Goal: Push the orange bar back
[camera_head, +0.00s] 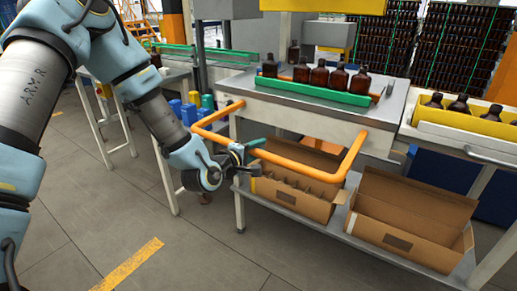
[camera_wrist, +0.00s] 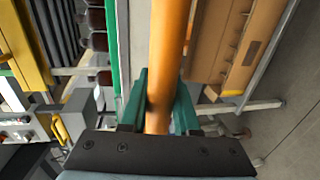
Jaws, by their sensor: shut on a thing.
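The orange bar (camera_head: 300,172) is a U-shaped tube at the front of the metal table (camera_head: 283,110), with its two arms running back to the table's sides. Its front stretch stands out before the table edge. My gripper (camera_head: 251,146) is at the left part of the bar's front stretch. In the wrist view the bar (camera_wrist: 166,50) passes between the green fingers of my gripper (camera_wrist: 159,105), one on each side, and the jaws are shut on it.
Several amber bottles (camera_head: 320,76) stand in a green holder (camera_head: 318,92) on the table. Two open cardboard boxes (camera_head: 290,196) (camera_head: 405,228) sit on the shelf below the bar. A yellow holder with bottles (camera_head: 470,122) is at the right. The floor at front left is clear.

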